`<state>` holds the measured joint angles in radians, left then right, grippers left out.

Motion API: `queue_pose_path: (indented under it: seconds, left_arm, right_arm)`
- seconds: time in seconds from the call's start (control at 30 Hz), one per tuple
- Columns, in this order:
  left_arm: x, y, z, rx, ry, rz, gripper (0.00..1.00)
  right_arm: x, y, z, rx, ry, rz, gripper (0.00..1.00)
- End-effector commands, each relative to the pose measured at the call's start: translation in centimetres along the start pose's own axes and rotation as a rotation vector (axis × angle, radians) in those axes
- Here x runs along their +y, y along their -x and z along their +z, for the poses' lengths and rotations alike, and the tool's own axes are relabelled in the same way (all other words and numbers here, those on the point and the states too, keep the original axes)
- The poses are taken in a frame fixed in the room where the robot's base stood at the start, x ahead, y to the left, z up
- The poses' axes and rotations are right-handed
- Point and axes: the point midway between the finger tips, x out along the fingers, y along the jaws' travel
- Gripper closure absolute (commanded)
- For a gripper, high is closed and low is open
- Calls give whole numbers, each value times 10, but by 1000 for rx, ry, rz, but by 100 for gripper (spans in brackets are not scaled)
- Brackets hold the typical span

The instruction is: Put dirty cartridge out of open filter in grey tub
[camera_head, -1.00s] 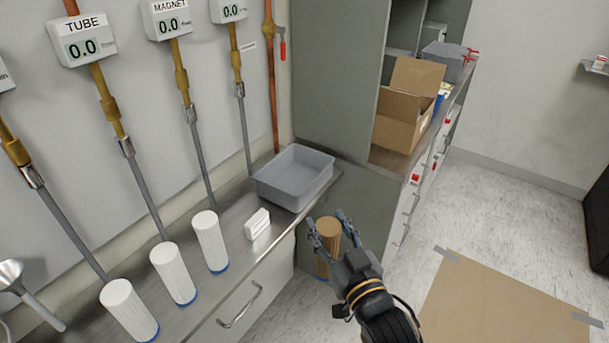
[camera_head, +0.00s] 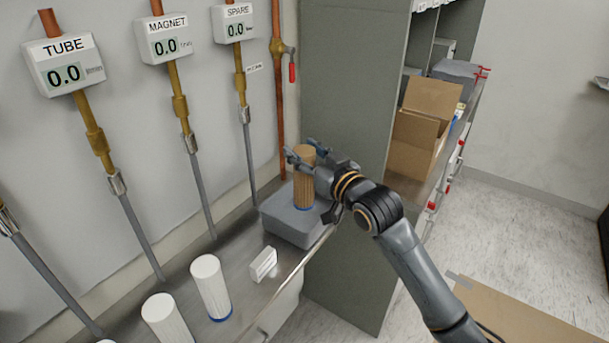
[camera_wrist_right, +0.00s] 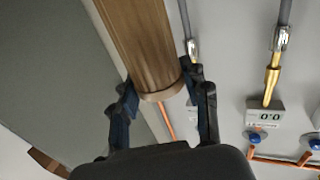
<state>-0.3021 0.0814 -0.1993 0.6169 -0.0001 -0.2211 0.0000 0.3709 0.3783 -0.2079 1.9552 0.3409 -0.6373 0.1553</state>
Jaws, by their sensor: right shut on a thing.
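The dirty cartridge (camera_head: 304,185) is a brown pleated cylinder with a blue lower rim. My right gripper (camera_head: 302,158) is shut on it near its top and holds it upright. In the head view the cartridge overlaps the grey tub (camera_head: 285,229), its lower end in front of or within the tub's area; I cannot tell whether it touches the tub. The right wrist view shows the brown cartridge (camera_wrist_right: 140,45) between my right fingers (camera_wrist_right: 165,100). The open filter housing is not in view. My left gripper is not in view.
White cartridges (camera_head: 211,287) and a small white block (camera_head: 263,264) stand on the steel counter (camera_head: 240,250). Gauges and pipes line the wall behind. A grey cabinet (camera_head: 345,130) and a shelf with an open cardboard box (camera_head: 420,125) are to the right.

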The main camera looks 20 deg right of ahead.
Motion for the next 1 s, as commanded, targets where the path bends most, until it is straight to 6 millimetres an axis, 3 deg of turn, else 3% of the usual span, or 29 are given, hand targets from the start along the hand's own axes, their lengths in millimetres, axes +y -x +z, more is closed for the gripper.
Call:
queue_pose_path:
  seconds: [0.13,0.33,0.47,0.7,1.0]
  left_arm:
    - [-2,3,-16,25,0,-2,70]
    - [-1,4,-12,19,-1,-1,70]
    - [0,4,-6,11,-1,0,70]
    - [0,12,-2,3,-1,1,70]
    - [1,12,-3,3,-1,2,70]
  right_arm:
    - [17,-24,27,-3,0,3,100]
    - [28,-42,52,2,2,0,100]
    - [32,-47,59,3,2,0,100]
    - [34,-49,89,1,0,1,100]
    - [33,-49,94,4,1,0,100]
